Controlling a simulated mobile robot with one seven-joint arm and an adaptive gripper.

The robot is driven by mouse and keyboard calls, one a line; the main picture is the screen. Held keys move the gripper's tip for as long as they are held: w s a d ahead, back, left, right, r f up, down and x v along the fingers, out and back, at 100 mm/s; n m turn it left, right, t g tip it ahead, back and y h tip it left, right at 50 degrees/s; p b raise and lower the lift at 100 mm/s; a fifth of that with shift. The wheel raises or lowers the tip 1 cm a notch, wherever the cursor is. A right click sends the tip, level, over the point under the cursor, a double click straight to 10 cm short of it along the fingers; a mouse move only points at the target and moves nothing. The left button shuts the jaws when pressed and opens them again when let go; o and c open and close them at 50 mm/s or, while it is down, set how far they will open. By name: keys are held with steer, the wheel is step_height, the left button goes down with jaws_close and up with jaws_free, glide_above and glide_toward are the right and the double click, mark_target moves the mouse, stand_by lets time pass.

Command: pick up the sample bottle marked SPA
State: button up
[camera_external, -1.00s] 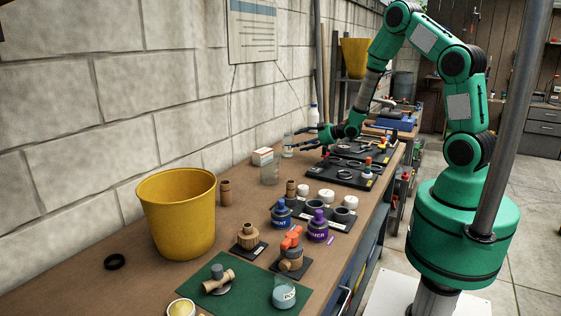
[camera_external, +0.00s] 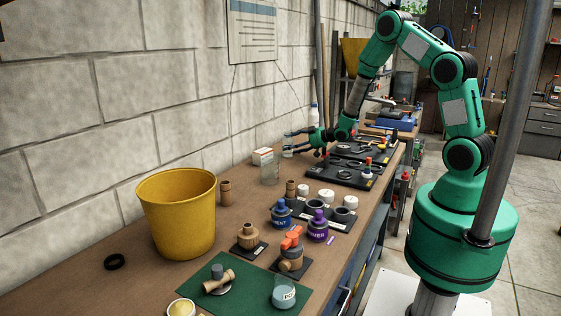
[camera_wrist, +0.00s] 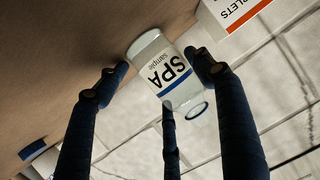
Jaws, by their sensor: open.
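The sample bottle marked SPA (camera_wrist: 174,74) fills the middle of the wrist view. It is clear with a white label, a blue stripe and black letters, and looks tilted there. My gripper (camera_wrist: 160,68) is open, with a finger on either side of the bottle and a third finger by its lower end in the picture. I cannot tell whether any finger touches it. In the external view the bottle (camera_external: 287,147) stands near the wall on the bench, and my gripper (camera_external: 300,142) reaches it from the right with spread fingers.
A white and orange box marked TABLETS (camera_wrist: 238,9) is close to the bottle; it also shows in the external view (camera_external: 263,156). A clear glass jar (camera_external: 269,170) stands in front. A white bottle (camera_external: 313,116) is behind. Black tool trays (camera_external: 345,178) lie to the right.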

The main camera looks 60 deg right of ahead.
steer(key=shift+c, duration=0.3)
steer(key=c, duration=0.9)
steer(key=shift+o, duration=0.2)
steer(key=shift+r, duration=0.4)
steer(key=shift+c, duration=0.2)
steer(key=shift+r+p, duration=0.65)
steer(key=shift+r, duration=0.8)
steer(key=s+a+p, duration=0.1)
steer(key=s+a, duration=0.1)
steer(key=s, duration=0.5)
steer(key=s+a+r+p, duration=0.1)
steer(key=s+a, duration=0.1)
steer(key=s, duration=0.6)
steer(key=shift+s+r, duration=0.15)
steer(key=shift+r, duration=0.05)
